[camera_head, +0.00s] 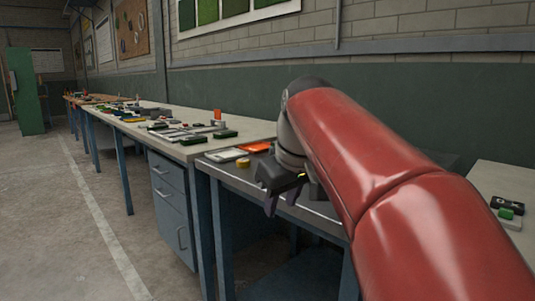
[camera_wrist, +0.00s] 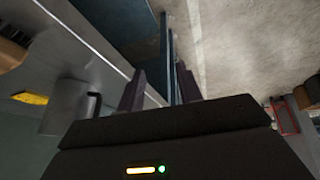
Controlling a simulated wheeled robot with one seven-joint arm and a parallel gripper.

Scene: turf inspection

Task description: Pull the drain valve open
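My gripper (camera_head: 282,206) hangs at the front edge of the near steel-topped table in the head view, fingers pointing down. In the wrist view its two dark fingers (camera_wrist: 160,90) stand apart with nothing between them. A grey cylinder with a short black bent lever (camera_wrist: 94,103) shows left of the fingers in the wrist view. It may be the drain valve, but I cannot tell for sure. The lever is beside the left finger and appears apart from it. In the head view my red arm hides much of this table, and I cannot make out the valve there.
The steel-topped table (camera_head: 228,174) carries a yellow round item (camera_head: 243,163) and an orange tray (camera_head: 256,147). A long bench (camera_head: 190,152) with several small items runs left along the wall. A side table (camera_head: 487,180) stands at right. The floor (camera_head: 60,220) at left is clear.

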